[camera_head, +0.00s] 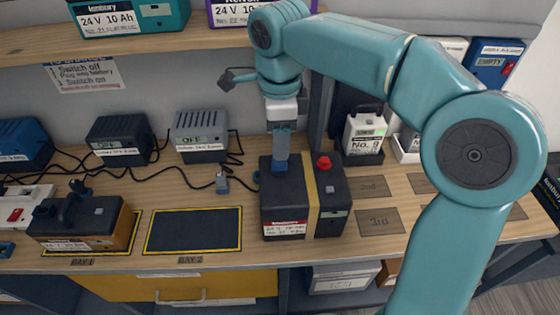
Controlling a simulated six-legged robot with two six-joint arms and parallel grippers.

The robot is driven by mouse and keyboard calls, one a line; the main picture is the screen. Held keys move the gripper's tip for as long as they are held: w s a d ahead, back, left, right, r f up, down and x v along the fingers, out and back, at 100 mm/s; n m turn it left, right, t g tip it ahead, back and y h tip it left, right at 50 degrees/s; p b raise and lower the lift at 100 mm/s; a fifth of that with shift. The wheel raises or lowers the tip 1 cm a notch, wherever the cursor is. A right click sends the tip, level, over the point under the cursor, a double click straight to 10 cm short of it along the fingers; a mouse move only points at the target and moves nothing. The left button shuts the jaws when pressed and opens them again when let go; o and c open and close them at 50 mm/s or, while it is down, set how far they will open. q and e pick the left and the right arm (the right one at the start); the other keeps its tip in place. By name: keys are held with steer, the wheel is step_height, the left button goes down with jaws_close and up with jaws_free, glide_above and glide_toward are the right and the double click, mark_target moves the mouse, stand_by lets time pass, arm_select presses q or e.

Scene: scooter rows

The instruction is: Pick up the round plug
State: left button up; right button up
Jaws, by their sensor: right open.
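My right gripper (281,165) points straight down over the top of a black battery (331,192) with a yellow strap and a red cap. Its jaws are open, and the blue-grey fingers end at or just above the battery's top; I cannot tell whether they touch. A small grey cable plug (222,184) lies on the bench left of the gripper, apart from it. A dark plug (68,203) with a cable sits on the brown battery (84,228) in bay 1. I cannot tell from their shapes which plug is round. My left gripper is not in view.
Several chargers, one grey (200,135), stand along the back with loose cables. The bay 2 mat (194,231) is empty. A shelf (150,43) crosses above the bench.

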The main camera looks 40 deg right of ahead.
steer(key=f, duration=0.4)
steer(key=shift+w+a+f+b, duration=0.2)
steer(key=shift+w+f+b, duration=0.1)
steer(key=shift+f, duration=0.05)
steer(key=shift+d+f, duration=0.1)
steer(key=shift+f, duration=0.35)
steer(key=c, duration=0.9)
steer(key=shift+c, duration=0.3)
steer(key=shift+r, duration=0.15)
